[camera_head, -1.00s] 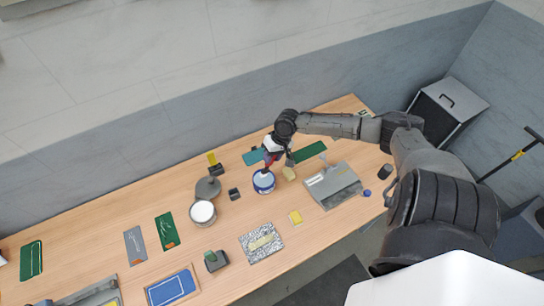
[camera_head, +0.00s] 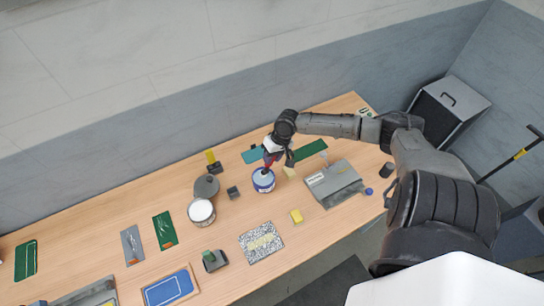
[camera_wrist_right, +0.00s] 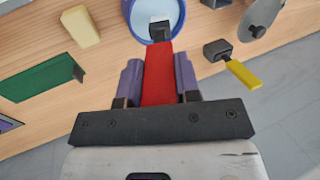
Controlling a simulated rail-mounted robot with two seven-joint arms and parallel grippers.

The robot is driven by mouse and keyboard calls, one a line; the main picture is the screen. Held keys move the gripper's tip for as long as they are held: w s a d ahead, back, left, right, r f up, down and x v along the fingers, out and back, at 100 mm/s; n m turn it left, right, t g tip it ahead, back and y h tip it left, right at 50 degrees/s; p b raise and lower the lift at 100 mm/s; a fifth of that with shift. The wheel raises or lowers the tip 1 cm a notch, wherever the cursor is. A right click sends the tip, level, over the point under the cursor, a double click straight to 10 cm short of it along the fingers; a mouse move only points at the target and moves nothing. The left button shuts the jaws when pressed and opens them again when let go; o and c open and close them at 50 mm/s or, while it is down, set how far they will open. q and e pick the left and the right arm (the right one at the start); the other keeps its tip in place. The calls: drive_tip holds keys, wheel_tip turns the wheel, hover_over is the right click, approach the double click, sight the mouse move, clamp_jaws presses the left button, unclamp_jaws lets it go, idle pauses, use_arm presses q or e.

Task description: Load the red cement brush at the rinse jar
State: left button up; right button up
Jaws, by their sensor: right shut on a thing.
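The red cement brush (camera_wrist_right: 158,78) is held by its red handle between the fingers of my right gripper (camera_wrist_right: 158,85) in the right wrist view. Its dark ferrule and pale tip end over the rinse jar (camera_wrist_right: 133,22), a round vessel with a blue rim and whitish contents. In the head view, my right gripper (camera_head: 272,157) is above the jar (camera_head: 264,184), with the red handle pointing down toward it. I cannot tell whether the brush tip touches the liquid. My left gripper is not in view.
A pale yellow block (camera_wrist_right: 80,26) and a green strip (camera_wrist_right: 42,77) lie beside the jar. A white-topped can (camera_head: 201,210) stands left of it. A grey device (camera_head: 334,184) sits to the right. Bare wood lies between the jar and the speckled mat (camera_head: 272,252).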

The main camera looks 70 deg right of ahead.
drive_tip(key=shift+f, duration=0.25)
drive_tip(key=shift+f, duration=0.3)
idle(0.4)
idle(1.0)
idle(0.8)
drive_tip(key=shift+f, duration=0.1)
idle(0.5)
drive_tip(key=shift+p, duration=0.35)
